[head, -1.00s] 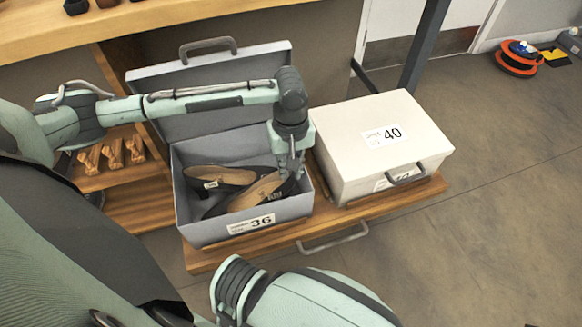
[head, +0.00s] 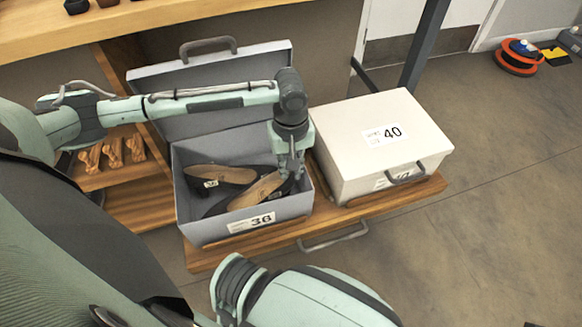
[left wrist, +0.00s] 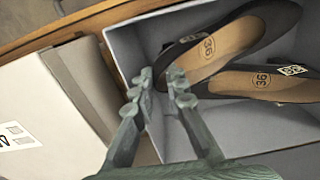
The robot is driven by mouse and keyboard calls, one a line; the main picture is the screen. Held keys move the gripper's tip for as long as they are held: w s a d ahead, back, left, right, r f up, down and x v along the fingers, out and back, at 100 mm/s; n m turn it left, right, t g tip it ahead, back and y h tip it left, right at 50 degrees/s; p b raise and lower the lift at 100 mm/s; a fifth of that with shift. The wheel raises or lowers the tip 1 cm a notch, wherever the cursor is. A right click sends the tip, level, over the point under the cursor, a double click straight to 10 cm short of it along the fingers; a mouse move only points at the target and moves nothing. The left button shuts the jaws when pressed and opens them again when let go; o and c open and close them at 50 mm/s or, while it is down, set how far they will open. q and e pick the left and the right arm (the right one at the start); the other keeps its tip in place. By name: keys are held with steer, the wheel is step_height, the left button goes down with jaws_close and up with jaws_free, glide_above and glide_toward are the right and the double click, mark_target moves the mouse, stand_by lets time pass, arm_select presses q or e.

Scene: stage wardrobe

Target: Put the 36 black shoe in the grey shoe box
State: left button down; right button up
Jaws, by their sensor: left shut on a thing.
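The grey shoe box (head: 296,207) has its lid (head: 150,92) raised and a 36 label on its front. Two black shoes with tan insoles are inside. The rear shoe (head: 221,173) carries a small tag. The front shoe (head: 252,197) lies nearer to me, with its right end at my left gripper (head: 291,174). In the left wrist view, the held shoe (left wrist: 225,40) and the other shoe (left wrist: 265,85) both show 36 on the insole. My left gripper (left wrist: 160,85) is shut on the near shoe's end, inside the box. My right gripper is out of view.
A closed white box (head: 350,130) marked 40 stands close on the right, on the same wooden drawer board (head: 400,205). Wooden shoe forms (head: 112,152) lie on a shelf at left. An orange reel (head: 518,58) is on the floor at far right.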

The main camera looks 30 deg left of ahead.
arm_select(q)
steer(key=shift+f, duration=0.25)
steer(key=c, duration=1.5)
jaws_free()
steer(key=shift+o, duration=0.2)
